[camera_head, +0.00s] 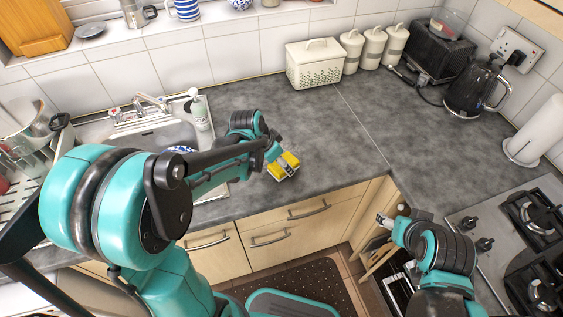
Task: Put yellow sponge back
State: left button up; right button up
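The yellow sponge (291,159) is on the grey worktop to the right of the sink, near the front edge. A dark and grey part crosses its middle, so only patches of yellow show. My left gripper (275,152) reaches in from the left and is right at the sponge, over its upper left side. The fingers are small and partly hidden, so I cannot tell whether they grip it. My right gripper (385,221) is in front of the worktop at the lower right, away from the sponge. Its finger opening is unclear.
The sink (215,140) is at the left, partly hidden by my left arm, with a soap bottle (199,112) at its back. A bread bin (315,65), canisters (373,48), a toaster (440,55) and a kettle (474,88) stand behind. The middle worktop is clear.

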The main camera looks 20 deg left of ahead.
pick_arm(q)
jog(key=p+v, duration=0.3)
jog(key=v, duration=0.6)
jog(key=s+r+n+t+y, duration=0.2)
jog(key=s+n, duration=0.4)
jog(key=s, duration=0.7)
notch_tip(320, 180, up, 2)
jog(key=shift+r+n+t+y, duration=0.1)
jog(key=shift+n+t+y, duration=0.2)
jog(key=shift+t, duration=0.4)
jog(key=shift+w, duration=0.1)
